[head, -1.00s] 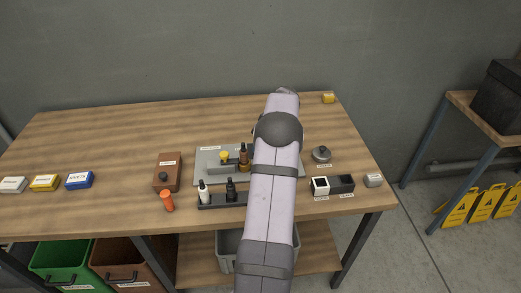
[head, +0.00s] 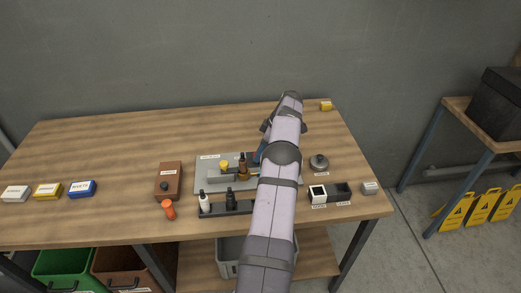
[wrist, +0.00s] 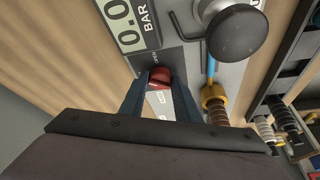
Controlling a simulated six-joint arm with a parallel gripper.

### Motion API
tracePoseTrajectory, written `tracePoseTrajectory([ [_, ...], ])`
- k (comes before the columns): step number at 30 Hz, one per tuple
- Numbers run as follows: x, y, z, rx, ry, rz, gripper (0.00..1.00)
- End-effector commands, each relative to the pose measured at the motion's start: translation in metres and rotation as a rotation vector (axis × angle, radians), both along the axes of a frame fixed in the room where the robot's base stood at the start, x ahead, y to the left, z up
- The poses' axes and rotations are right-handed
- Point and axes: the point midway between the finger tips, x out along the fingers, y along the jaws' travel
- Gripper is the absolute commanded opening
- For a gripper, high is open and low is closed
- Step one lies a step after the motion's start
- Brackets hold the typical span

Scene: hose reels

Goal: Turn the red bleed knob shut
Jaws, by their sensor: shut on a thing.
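The red bleed knob (wrist: 159,76) is a small round knob with a ridge across it, on the grey plate in the wrist view. My gripper (wrist: 160,84) has one finger on each side of the knob and is shut on it. The marks beside the knob are too small to read surely. A display (wrist: 128,22) reading 0.0 BAR is just above left of it. In the head view my arm hides the knob, and only part of my gripper shows at the right of the grey plate (head: 205,180).
A large dark round knob (wrist: 237,34) and a blue hose with a brass fitting (wrist: 213,97) lie close to the right. In the head view, a black rack (head: 212,211) with bottles stands in front of the plate. The back left of the table is clear.

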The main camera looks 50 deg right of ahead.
Motion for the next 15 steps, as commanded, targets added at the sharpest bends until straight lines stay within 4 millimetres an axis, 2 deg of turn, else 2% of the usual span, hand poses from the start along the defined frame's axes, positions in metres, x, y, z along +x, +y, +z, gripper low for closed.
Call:
tracePoseTrajectory([
  [15,-0.0004,-0.0011,-0.0002,-0.001,0.002,0.065,0.07],
])
